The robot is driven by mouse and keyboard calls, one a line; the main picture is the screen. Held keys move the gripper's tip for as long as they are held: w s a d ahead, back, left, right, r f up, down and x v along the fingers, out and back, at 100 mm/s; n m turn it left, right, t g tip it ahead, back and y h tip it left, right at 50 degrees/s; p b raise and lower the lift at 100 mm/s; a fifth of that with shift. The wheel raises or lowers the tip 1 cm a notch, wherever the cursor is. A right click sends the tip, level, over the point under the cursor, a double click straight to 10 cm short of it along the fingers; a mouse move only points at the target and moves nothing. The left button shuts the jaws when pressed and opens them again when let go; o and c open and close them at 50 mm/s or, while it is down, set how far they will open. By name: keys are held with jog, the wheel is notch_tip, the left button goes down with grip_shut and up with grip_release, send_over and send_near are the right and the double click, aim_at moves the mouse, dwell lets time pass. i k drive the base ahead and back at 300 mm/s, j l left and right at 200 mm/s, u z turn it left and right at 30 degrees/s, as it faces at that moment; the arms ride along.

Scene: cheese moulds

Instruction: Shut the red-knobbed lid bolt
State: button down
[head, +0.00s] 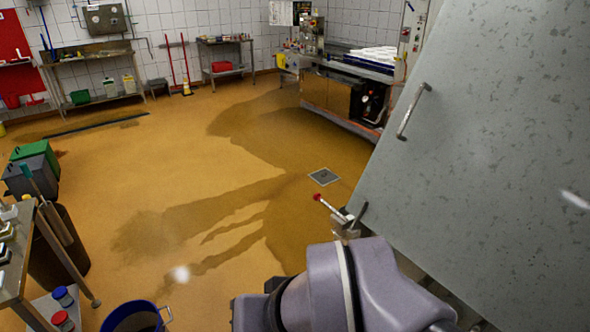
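The lid bolt's red knob (318,197) sits on the end of a thin metal rod (332,208). The rod slopes down to the right into a small metal bracket (346,228) beside the lower left edge of the big grey lid (490,160). A dark curved piece stands by the bracket. The lid is tilted and fills the right side, with a bar handle (412,111) near its left edge. My purple-grey arm is below the bolt and hides what lies under the bracket. My gripper does not show. I cannot tell how far the bolt is slid.
A steel machine (335,95) stands at the back right. A bench (22,235) with small items, a blue bucket (135,316) and a grey bin (30,178) are at the left. The wet tan floor (130,180) is open in the middle, with a drain cover (323,176).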

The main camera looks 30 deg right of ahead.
aim_at(317, 197)
jog(key=i+z, duration=0.45)
jog(key=i+j+z, duration=0.15)
jog(key=i+z, duration=0.15)
jog(key=z, duration=0.15)
jog(key=i+j+z, duration=0.25)
jog(key=z, duration=0.15)
jog(key=i+j+z, duration=0.55)
jog(key=j+z, duration=0.35)
jog(key=i+j+z, duration=0.15)
jog(key=j+z, duration=0.3)
jog(key=i+j+z, duration=0.1)
jog(key=j+z, duration=0.25)
jog(key=j, duration=0.25)
jog(key=j+z, duration=0.35)
jog(key=j, duration=0.2)
jog(key=j+z, duration=0.1)
jog(key=j, duration=0.35)
jog(key=k+j, duration=0.15)
jog(key=j, duration=0.35)
jog(key=i+z, duration=0.05)
